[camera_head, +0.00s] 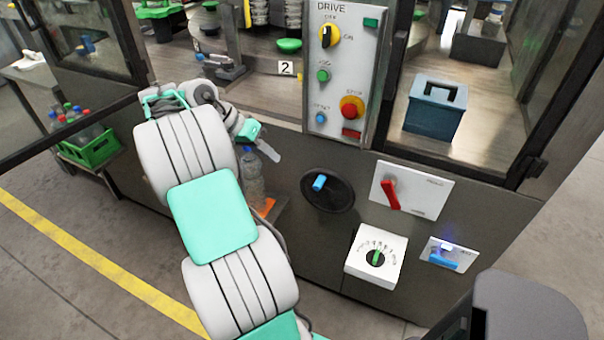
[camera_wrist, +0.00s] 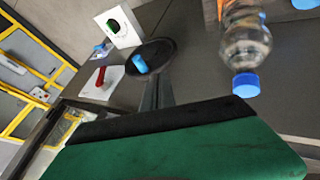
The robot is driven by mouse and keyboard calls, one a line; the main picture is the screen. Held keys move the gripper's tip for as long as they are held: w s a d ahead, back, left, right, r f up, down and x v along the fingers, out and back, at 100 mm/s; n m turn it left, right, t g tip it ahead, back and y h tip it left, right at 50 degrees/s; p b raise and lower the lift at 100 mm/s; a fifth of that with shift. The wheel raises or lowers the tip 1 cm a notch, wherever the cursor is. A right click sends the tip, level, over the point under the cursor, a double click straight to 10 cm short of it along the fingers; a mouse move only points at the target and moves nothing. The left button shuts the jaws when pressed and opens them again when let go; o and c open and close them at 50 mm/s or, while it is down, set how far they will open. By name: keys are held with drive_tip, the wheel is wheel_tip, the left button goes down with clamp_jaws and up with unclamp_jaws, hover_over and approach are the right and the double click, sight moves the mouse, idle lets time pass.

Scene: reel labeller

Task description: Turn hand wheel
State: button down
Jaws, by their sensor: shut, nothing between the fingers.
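The hand wheel (camera_head: 340,199) is a black disc on the dark front panel of the machine, with a blue handle (camera_head: 319,183) standing out from its upper left. The wheel (camera_wrist: 164,50) also shows in the wrist view, ahead of my fingers, with the blue handle (camera_wrist: 140,64) at its left side. My gripper (camera_head: 274,155) is shut and empty, up and left of the wheel and apart from it in the head view. In the wrist view its dark narrow fingers (camera_wrist: 158,82) overlap the wheel's lower edge in the picture; I see no clear contact.
A clear bottle (camera_wrist: 246,45) with a blue cap stands close beside my gripper, on a small ledge. A red lever (camera_head: 390,195), a white dial box (camera_head: 375,256) and a blue-lit switch (camera_head: 445,254) are right of the wheel. Green crate (camera_head: 92,150) stands left.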

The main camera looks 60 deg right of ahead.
drive_tip(key=b, duration=0.2)
approach(305, 177)
wheel_tip(305, 177, down, 3)
drive_tip(key=s, duration=0.6)
drive_tip(key=shift+s+a+f+p, duration=0.15)
drive_tip(key=shift+s+f+p, duration=0.1)
drive_tip(key=shift+f+p, duration=0.15)
